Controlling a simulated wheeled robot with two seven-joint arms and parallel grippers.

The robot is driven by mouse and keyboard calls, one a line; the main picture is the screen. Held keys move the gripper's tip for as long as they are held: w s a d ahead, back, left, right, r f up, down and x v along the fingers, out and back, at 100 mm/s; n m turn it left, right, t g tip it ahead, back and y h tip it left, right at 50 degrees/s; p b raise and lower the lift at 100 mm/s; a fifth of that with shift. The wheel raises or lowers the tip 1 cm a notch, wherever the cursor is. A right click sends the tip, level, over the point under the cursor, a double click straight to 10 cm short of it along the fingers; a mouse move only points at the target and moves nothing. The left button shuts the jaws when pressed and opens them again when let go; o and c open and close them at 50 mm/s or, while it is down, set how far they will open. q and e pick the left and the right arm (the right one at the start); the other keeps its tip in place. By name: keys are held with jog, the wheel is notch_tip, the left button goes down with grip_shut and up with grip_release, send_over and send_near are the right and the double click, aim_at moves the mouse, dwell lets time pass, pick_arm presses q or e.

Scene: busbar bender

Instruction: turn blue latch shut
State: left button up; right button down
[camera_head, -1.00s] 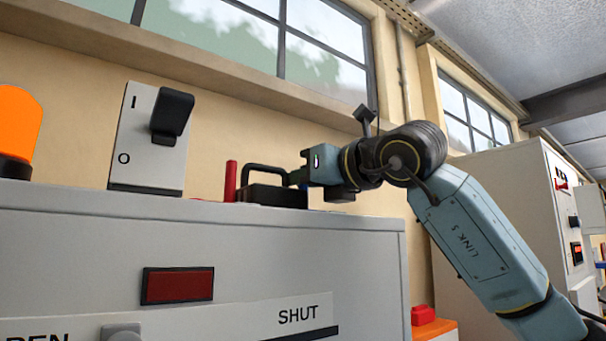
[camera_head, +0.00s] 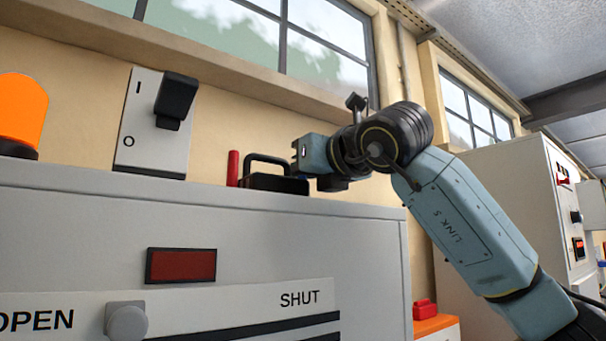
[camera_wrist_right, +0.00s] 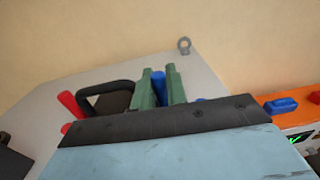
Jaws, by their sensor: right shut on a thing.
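The blue latch (camera_wrist_right: 158,88) shows in the right wrist view as a blue piece between the two green fingers of my right gripper (camera_wrist_right: 159,72). The fingers are shut on it, above the grey machine top. More blue (camera_wrist_right: 200,100) shows just right of the fingers, partly hidden by the gripper body; I cannot tell whether it belongs to the latch. In the head view the right gripper's wrist is over the back of the machine, right of a black handle (camera_head: 268,165); the fingers and latch are hidden there. My left gripper is not in view.
A red upright rod (camera_head: 233,168) stands left of the black handle. A grey switch panel (camera_head: 150,140) and orange lamp (camera_head: 22,112) are further left. The grey machine's front (camera_head: 100,230) bears an OPEN–SHUT slider knob (camera_head: 126,321). A metal eye (camera_wrist_right: 184,45) stands behind the fingers.

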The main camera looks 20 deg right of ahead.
jog(key=c, duration=1.8)
grip_release()
jog(key=shift+o, duration=0.2)
